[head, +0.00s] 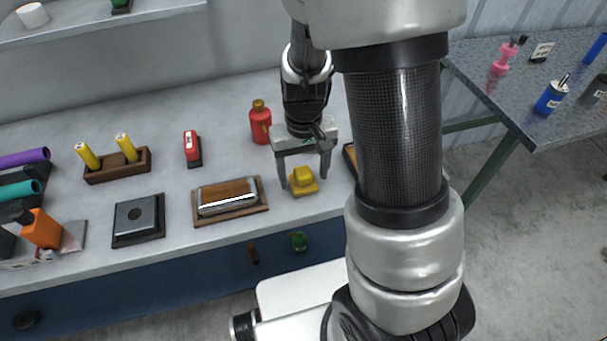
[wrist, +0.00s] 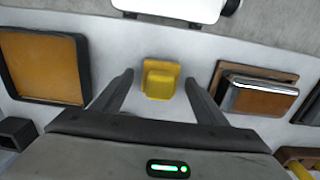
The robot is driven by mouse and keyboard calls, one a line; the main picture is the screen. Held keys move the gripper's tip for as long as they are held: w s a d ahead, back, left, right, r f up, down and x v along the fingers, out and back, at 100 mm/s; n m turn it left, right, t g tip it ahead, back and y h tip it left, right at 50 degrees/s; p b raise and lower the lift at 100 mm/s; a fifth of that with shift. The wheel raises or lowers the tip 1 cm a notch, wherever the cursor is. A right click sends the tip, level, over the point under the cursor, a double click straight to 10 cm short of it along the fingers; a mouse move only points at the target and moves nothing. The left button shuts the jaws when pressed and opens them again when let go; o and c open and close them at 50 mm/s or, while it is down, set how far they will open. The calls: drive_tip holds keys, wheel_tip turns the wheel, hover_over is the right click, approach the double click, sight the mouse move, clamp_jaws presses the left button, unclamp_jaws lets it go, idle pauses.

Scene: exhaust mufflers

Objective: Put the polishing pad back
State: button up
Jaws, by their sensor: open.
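A small yellow block with a raised grip, which looks like the polishing pad (head: 303,187), sits on the grey bench near its front edge. My gripper (head: 304,179) is open and points down at it, one finger on either side. In the wrist view the yellow pad (wrist: 159,80) lies between the fingertips of my gripper (wrist: 158,82), with a gap on both sides. I cannot tell how far the fingertips are above the bench. A dark-rimmed tray with an orange-brown floor (wrist: 44,67) is to the left in the wrist view and looks empty; in the head view my arm hides most of it.
A wooden tray (head: 262,204) with a brown and chrome block stands left of the pad. A red bottle (head: 260,124) is behind, near my gripper. A red stapler-like item (head: 192,147) and a dark square plate (head: 138,219) are further left. The bench front edge is close.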

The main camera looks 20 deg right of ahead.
wheel_tip(320, 180, up, 11)
drive_tip(key=p, duration=0.2)
wheel_tip(320, 180, up, 11)
drive_tip(key=t, duration=0.3)
hover_over(304, 173)
drive_tip(key=s, duration=0.5)
drive_tip(key=s+r+t, duration=0.2)
drive_tip(key=s+r, duration=0.2)
drive_tip(key=s, duration=0.2)
drive_tip(key=shift+s+r+t, duration=0.15)
drive_tip(key=shift+r+t, duration=0.15)
drive_tip(key=shift+r, duration=0.05)
idle(0.7)
wheel_tip(304, 173, up, 8)
drive_tip(key=p, duration=0.7)
drive_tip(key=shift+f, duration=0.25)
